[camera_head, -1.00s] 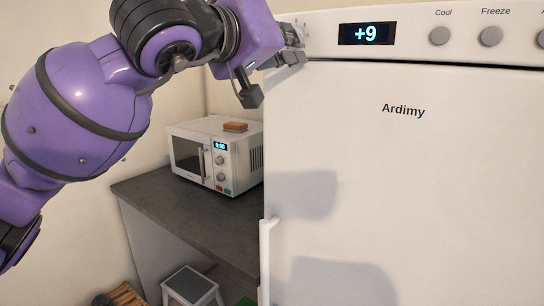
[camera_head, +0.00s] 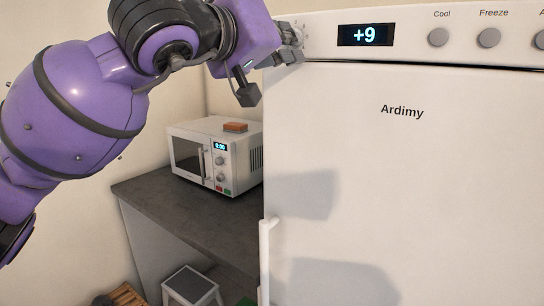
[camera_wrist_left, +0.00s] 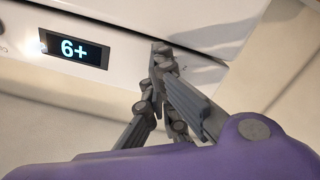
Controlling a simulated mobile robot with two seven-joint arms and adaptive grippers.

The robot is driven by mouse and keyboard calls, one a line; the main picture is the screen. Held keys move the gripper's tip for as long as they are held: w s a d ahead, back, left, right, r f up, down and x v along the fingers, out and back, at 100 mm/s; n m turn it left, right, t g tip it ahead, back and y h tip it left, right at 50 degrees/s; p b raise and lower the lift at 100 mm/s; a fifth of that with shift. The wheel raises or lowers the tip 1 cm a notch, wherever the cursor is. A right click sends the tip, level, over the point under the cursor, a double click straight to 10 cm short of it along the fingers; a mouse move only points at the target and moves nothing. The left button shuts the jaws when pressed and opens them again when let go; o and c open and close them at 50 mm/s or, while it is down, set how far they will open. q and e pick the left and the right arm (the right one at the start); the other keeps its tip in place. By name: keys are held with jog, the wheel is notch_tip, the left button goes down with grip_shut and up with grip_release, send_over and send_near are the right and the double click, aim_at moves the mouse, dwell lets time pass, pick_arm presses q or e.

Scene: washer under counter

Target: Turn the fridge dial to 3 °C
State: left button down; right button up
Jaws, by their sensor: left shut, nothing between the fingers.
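The white fridge (camera_head: 400,180) fills the right of the head view. Its display (camera_head: 366,35) reads +9, and it shows upside down in the left wrist view (camera_wrist_left: 73,49). My left gripper (camera_head: 292,46) is at the left end of the fridge's top panel, right at the dial's place. Only part of the dial's printed scale (camera_head: 306,31) shows beside the fingers; the dial is mostly hidden. In the left wrist view the shut fingertips (camera_wrist_left: 162,54) are close to the panel; I cannot tell if they touch the dial. My right gripper is out of view.
Grey Cool (camera_head: 438,37) and Freeze (camera_head: 488,38) buttons sit right of the display. A white microwave (camera_head: 236,160) with a brown block (camera_head: 236,127) on it stands on the dark counter (camera_head: 150,195) at left. The fridge door handle (camera_head: 265,250) juts out below.

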pick_arm(q)
jog(key=shift+w+a+f, duration=0.35)
jog(key=shift+w+f, duration=0.05)
jog(key=shift+f, duration=0.15)
jog(key=v, duration=0.5)
jog(key=shift+s+d+f, duration=0.1)
jog(key=shift+s+f, duration=0.05)
jog(key=shift+s, duration=0.35)
dwell(0.4)
